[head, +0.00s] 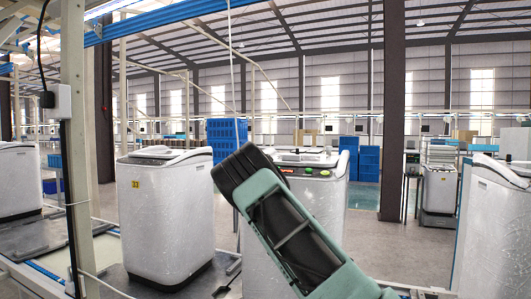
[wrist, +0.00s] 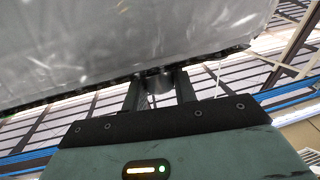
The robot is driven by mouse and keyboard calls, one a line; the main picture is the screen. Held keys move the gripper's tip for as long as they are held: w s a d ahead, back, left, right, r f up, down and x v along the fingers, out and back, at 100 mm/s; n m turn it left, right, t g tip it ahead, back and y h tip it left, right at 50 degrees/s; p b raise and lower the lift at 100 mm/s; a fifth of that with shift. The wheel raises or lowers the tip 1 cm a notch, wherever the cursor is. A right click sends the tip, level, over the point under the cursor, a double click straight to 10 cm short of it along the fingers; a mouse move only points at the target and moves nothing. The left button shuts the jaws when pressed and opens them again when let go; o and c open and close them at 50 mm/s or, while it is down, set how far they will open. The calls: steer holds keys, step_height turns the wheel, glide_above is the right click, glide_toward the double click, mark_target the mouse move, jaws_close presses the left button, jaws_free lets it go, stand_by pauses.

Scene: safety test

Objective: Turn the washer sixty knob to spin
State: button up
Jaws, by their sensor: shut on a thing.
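A white washer (head: 318,190) stands behind my arm in the head view, with small coloured controls (head: 308,170) along its top front edge. My arm covers much of its front, and I cannot read a number on it. In the wrist view a grey washer body (wrist: 120,45) fills the top, with a dark edge. My gripper (wrist: 160,82) reaches this edge, and its two fingers are shut on a small round grey part, which looks like the knob. The knob's marks and its setting are hidden. In the head view the fingertips are hidden behind my arm.
Another white washer (head: 165,215) with a yellow label stands close on the left. More washers stand at the far left (head: 18,180) and right (head: 495,225). Blue crates (head: 222,135) are stacked behind. A pale post (head: 76,140) rises at left. Open floor lies behind, towards the right.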

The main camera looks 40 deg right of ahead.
steer(key=shift+r+m+g+h+p, duration=0.25)
steer(key=shift+m+g+h+p, duration=0.6)
steer(key=shift+p, duration=1.85)
steer(key=shift+f+m+g+p, duration=0.25)
steer(key=shift+m+g+p, duration=0.25)
steer(key=shift+g, duration=0.15)
steer(key=o, duration=0.6)
steer(key=shift+o, duration=0.2)
steer(key=b+v, duration=0.7)
steer(key=v, duration=1)
steer(key=shift+a, duration=0.15)
steer(key=shift+s, duration=0.15)
